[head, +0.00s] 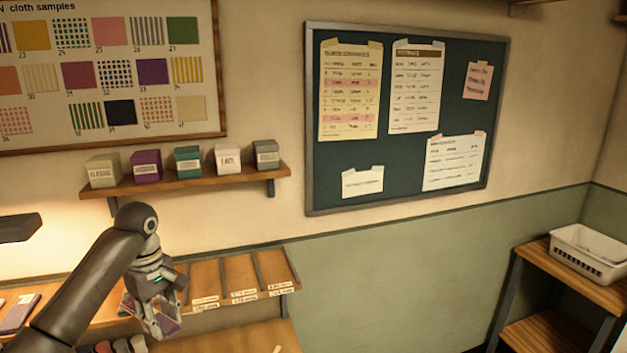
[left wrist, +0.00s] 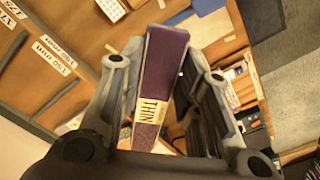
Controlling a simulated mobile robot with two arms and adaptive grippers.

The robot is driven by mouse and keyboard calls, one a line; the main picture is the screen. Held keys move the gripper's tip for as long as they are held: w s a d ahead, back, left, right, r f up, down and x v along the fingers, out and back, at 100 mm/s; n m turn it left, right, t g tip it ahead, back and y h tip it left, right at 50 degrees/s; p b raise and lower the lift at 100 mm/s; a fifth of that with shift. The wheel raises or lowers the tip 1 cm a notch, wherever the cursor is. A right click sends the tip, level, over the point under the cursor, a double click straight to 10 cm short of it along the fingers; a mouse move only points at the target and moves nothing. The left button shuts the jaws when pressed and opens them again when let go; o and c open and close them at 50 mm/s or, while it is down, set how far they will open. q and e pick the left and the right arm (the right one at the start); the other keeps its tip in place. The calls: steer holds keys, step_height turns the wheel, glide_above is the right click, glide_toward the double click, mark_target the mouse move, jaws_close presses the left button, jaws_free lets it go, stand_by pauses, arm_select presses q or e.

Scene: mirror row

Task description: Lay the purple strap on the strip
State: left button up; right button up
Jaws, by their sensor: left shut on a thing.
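My left gripper (head: 160,326) is shut on the purple strap (head: 168,325), in front of a slotted wooden shelf in the head view. In the left wrist view the purple strap (left wrist: 164,60) is long and flat, with a yellow label reading "THIN" near its lower end. It lies between the two fingers of my left gripper (left wrist: 180,90). The fingers hide part of the strap in the head view. I cannot tell which surface is the strip. My right gripper is not in view.
The slotted wooden shelf (head: 240,271) has dividers and white labels along its front. Its right-hand slots look empty. A dark flat piece (head: 18,313) lies at the far left. Small boxes (head: 187,160) stand on a wall shelf above. A white basket (head: 588,250) is at right.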

arm_select(q)
steer(key=shift+m, duration=0.8)
steer(key=d+r, duration=0.1)
steer(key=s+d+r, duration=0.1)
steer(key=r, duration=0.1)
steer(key=shift+s+d+r, duration=0.25)
steer(key=shift+s+d, duration=0.15)
steer(key=s+d+f+m, duration=0.3)
steer(key=s+d+m, duration=0.2)
steer(key=s, duration=0.6)
steer(key=s+d+f+m, duration=0.3)
steer(key=s+d+m, duration=0.25)
steer(key=s, duration=0.45)
arm_select(e)
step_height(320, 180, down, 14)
steer(key=b, duration=1.4)
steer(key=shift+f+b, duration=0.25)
steer(key=shift+b, duration=0.05)
arm_select(q)
step_height(320, 180, down, 14)
steer(key=shift+a+f, duration=0.2)
steer(key=shift+a, duration=0.25)
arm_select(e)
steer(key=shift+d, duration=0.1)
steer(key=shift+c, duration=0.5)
arm_select(q)
steer(key=shift+s+r, duration=0.1)
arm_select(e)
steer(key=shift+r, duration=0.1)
